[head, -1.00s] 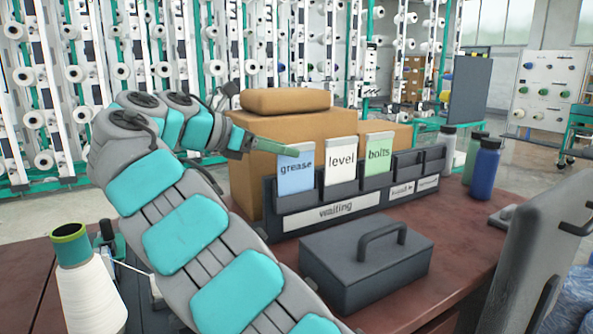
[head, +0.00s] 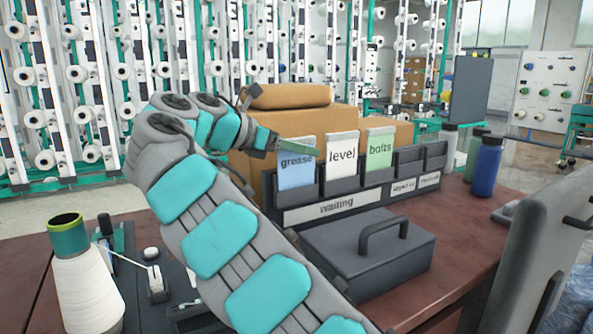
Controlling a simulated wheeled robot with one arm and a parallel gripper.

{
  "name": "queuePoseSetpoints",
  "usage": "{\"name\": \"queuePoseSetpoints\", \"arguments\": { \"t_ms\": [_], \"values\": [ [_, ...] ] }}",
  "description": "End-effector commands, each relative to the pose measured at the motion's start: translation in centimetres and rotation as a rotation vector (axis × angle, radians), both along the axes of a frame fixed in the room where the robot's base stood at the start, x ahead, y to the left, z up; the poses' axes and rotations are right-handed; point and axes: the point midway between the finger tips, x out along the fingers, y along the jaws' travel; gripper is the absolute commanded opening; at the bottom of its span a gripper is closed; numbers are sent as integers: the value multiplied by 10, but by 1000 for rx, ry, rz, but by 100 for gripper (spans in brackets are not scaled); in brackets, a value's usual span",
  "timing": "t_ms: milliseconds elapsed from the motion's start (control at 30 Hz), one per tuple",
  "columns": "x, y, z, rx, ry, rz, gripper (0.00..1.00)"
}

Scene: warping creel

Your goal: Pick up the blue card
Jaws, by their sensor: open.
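The blue card (head: 297,171), labelled "grease", stands in the leftmost slot of the dark card rack (head: 335,209) marked "waiting". The jaws are open. The second finger is hard to make out, and I cannot tell whether the finger touches the card.
A dark metal box (head: 368,252) with a handle stands in front of the rack. Cardboard boxes (head: 300,124) stand behind it. Bottles (head: 486,167) stand at the right. A yarn cone (head: 86,290) stands at the left. Two rack slots at the right look empty.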

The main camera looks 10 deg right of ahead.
Motion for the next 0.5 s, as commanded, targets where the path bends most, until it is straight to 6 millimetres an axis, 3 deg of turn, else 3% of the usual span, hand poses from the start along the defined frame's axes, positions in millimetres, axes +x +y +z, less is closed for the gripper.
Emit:
{"name": "queuePoseSetpoints", "arguments": {
  "t_ms": [133, 433, 500],
  "values": [
    [4, -16, -8, 1, 1, -4, 52],
    [6, -18, -7, 1, 0, 0, 52],
    [6, -18, -7, 1, 0, 0, 45]
  ]
}}
